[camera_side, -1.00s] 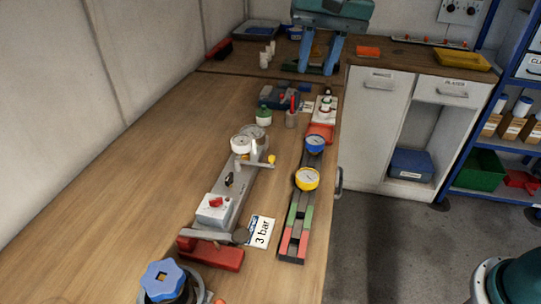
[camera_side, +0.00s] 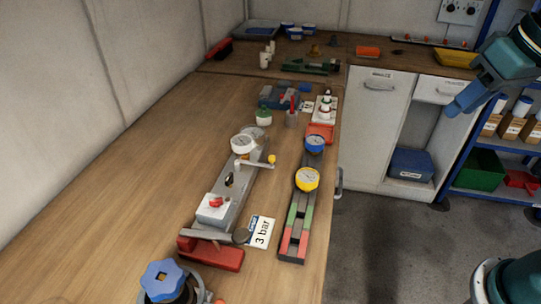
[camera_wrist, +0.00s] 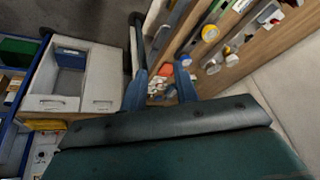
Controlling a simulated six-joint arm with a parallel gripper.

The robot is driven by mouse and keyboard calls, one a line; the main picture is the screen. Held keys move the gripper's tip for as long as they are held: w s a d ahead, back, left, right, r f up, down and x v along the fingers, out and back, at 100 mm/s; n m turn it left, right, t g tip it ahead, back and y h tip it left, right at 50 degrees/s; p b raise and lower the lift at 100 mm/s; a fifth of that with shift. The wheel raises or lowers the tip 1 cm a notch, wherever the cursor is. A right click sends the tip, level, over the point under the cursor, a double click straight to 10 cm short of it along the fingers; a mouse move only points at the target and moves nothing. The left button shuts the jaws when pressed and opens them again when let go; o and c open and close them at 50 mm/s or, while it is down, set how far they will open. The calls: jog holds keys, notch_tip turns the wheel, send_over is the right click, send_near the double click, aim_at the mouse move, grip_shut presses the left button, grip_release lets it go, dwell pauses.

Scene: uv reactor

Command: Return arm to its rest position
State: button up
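My gripper (camera_side: 462,104) hangs in the air at the right of the side view, clear of the bench, in front of the cabinet and blue shelving. In the wrist view my gripper (camera_wrist: 161,74) shows two blue fingers spread apart with nothing held between them. The wooden bench (camera_side: 130,180) and its equipment are below and away from the fingers. My arm's upper links are mostly out of frame at the right edge.
Blue shelving (camera_side: 466,142) stands close to my gripper. Open floor (camera_side: 385,250) lies below.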

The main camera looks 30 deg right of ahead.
jog(key=s+d+f+n, duration=0.1)
jog(key=s+d+f, duration=0.1)
jog(key=s+f, duration=0.2)
jog(key=shift+s+f+t, duration=0.3)
jog(key=shift+s+t, duration=0.1)
jog(key=shift+s, duration=0.55)
